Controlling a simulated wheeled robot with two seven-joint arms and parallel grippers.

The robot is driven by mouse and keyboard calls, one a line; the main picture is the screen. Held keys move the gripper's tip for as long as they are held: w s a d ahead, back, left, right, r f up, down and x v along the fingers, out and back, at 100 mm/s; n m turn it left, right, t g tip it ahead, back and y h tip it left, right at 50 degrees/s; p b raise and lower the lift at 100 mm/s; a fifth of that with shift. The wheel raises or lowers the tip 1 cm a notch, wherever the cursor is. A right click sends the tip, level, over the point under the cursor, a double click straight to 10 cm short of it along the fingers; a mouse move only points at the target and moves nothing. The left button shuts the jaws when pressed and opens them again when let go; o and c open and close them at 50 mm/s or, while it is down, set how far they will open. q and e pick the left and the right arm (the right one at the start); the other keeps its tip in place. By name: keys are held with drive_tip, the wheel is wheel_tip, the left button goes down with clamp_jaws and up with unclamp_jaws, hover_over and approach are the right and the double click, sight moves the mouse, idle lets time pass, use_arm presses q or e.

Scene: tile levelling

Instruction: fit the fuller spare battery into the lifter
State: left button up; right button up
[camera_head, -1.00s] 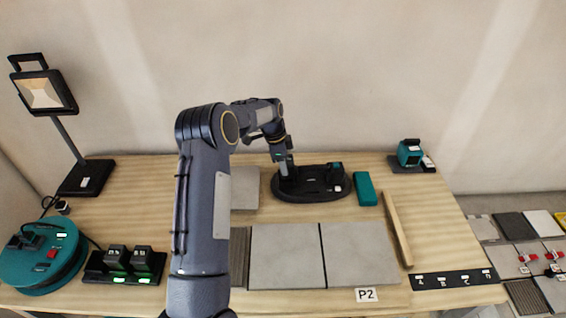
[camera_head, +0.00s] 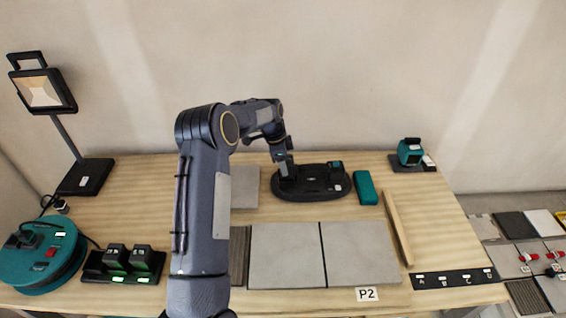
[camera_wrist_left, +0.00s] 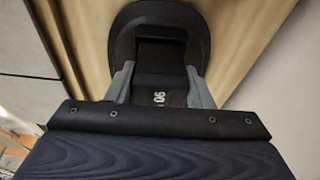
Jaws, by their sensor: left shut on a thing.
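The lifter (camera_head: 312,192) is a black oval device with a teal part at its right end, lying at the back middle of the bench. My left gripper (camera_head: 287,172) is over its left end. In the left wrist view, its two grey fingers (camera_wrist_left: 160,88) are shut on a dark battery (camera_wrist_left: 158,80) with white characters on it, directly at the lifter's black rounded end (camera_wrist_left: 200,25). I cannot tell how deep the battery sits. Two more dark batteries (camera_head: 129,257) stand in the black charger (camera_head: 95,270) with green lights at the left. My right gripper is not in view.
A teal block (camera_head: 366,188) and a wooden strip (camera_head: 399,228) lie right of the lifter. Grey tiles (camera_head: 287,255) lie in front. A teal cable reel (camera_head: 40,262) and a work lamp (camera_head: 85,177) stand left. A teal tool (camera_head: 410,152) is at back right.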

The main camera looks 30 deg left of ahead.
use_arm(q)
drive_tip(key=shift+a+b+x, duration=0.1)
drive_tip(key=shift+b+x, duration=0.45)
drive_tip(key=shift+x, duration=0.1)
drive_tip(key=shift+a+b+x, duration=0.15)
drive_tip(key=shift+b+x, duration=0.35)
drive_tip(key=shift+x, duration=0.15)
idle(1.3)
drive_tip(key=shift+s, duration=0.1)
drive_tip(key=o, duration=1.1)
